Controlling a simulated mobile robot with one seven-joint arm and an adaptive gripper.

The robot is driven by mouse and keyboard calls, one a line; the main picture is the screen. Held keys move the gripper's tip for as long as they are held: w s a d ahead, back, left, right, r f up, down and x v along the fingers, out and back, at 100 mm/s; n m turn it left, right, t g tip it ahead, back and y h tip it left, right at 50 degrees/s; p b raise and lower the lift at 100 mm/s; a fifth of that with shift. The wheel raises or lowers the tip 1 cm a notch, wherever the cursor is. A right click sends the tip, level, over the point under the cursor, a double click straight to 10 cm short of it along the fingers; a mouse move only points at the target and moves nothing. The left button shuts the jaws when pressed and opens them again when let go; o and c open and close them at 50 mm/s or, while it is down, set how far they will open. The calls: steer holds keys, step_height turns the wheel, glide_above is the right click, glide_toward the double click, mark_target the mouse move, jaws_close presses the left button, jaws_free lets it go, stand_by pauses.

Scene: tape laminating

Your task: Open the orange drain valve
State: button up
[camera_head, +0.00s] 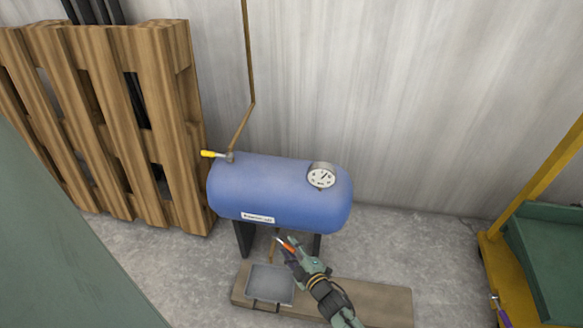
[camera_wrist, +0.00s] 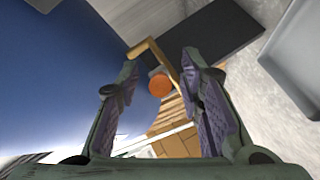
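The orange drain valve (camera_head: 287,244) is under the blue tank (camera_head: 270,190), at the end of my gripper (camera_head: 292,252) in the head view. In the wrist view, the round orange end of the valve (camera_wrist: 160,86) faces the camera, beside a bent brass pipe (camera_wrist: 148,49). My gripper (camera_wrist: 159,63) is open, with a finger on each side of the orange end. A gap shows between the orange end and both fingers. How deep the valve lies between the fingertips is hard to tell.
A grey tray (camera_head: 270,284) sits on a wooden board (camera_head: 375,298) below the tank. A yellow-handled valve (camera_head: 212,154) and a gauge (camera_head: 321,177) are on the tank. A wooden pallet (camera_head: 180,120) leans at left. A yellow-framed cart (camera_head: 500,268) stands at right.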

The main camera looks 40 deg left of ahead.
steer(key=v, duration=1.2)
